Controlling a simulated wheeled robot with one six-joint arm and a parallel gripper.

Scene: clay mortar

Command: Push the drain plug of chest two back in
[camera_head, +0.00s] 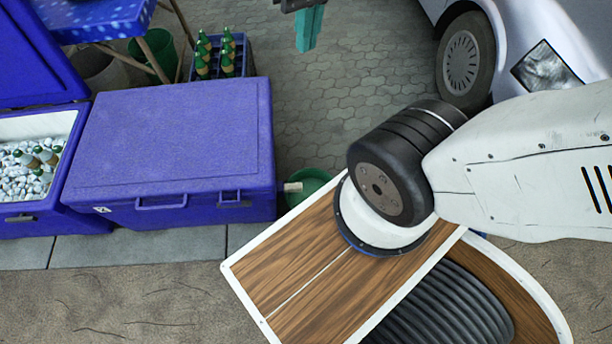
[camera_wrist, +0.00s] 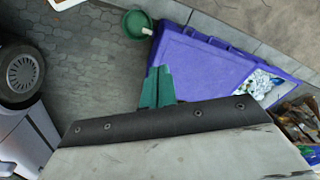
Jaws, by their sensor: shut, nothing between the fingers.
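A closed blue-purple chest (camera_head: 175,135) stands left of centre in the head view; a small white mark on its front is too small to read. A pale drain plug (camera_head: 292,187) sticks out low from its right side, towards a green basin (camera_head: 312,183). In the wrist view the chest (camera_wrist: 195,65) lies beyond the fingers, with the plug (camera_wrist: 147,31) at its upper left corner over the basin (camera_wrist: 134,22). My gripper (camera_head: 308,30), with teal fingers, is shut and empty, high above the paving and apart from the plug. The fingers also show in the wrist view (camera_wrist: 157,88).
An open chest (camera_head: 25,218) with ice and bottles stands at the left. A bottle crate (camera_head: 222,75) and a blue table (camera_head: 95,18) are behind. A car (camera_head: 545,45) with its wheel (camera_head: 465,62) is at the upper right. Paving (camera_head: 330,110) between is clear.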

